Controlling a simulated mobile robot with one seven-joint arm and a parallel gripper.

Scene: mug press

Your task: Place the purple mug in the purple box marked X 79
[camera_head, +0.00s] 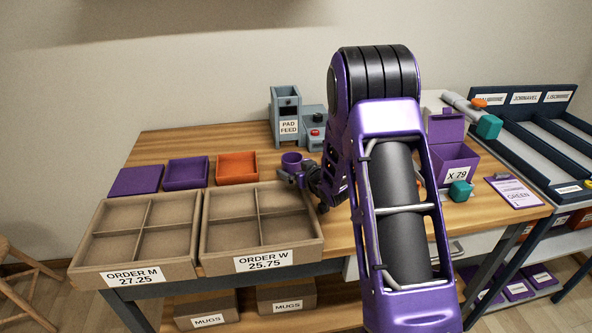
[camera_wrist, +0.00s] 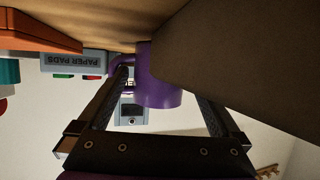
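The purple mug (camera_head: 292,161) stands at the back of the table, behind the ORDER W tray. In the wrist view, which is upside down, the mug (camera_wrist: 160,88) lies between my fingers, its handle toward the left finger. My gripper (camera_wrist: 164,92) is open around it; whether a finger touches the handle I cannot tell. In the head view my gripper (camera_head: 298,179) is small and partly hidden by my arm.
The ORDER W tray (camera_head: 314,240) is close to my gripper; its wall (camera_wrist: 250,60) fills the wrist view's right. The ORDER M tray (camera_head: 185,268) is left. The pad feed machine (camera_head: 288,108) stands behind. A teal object (camera_head: 460,191) and clipboard (camera_head: 514,192) are near the box.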

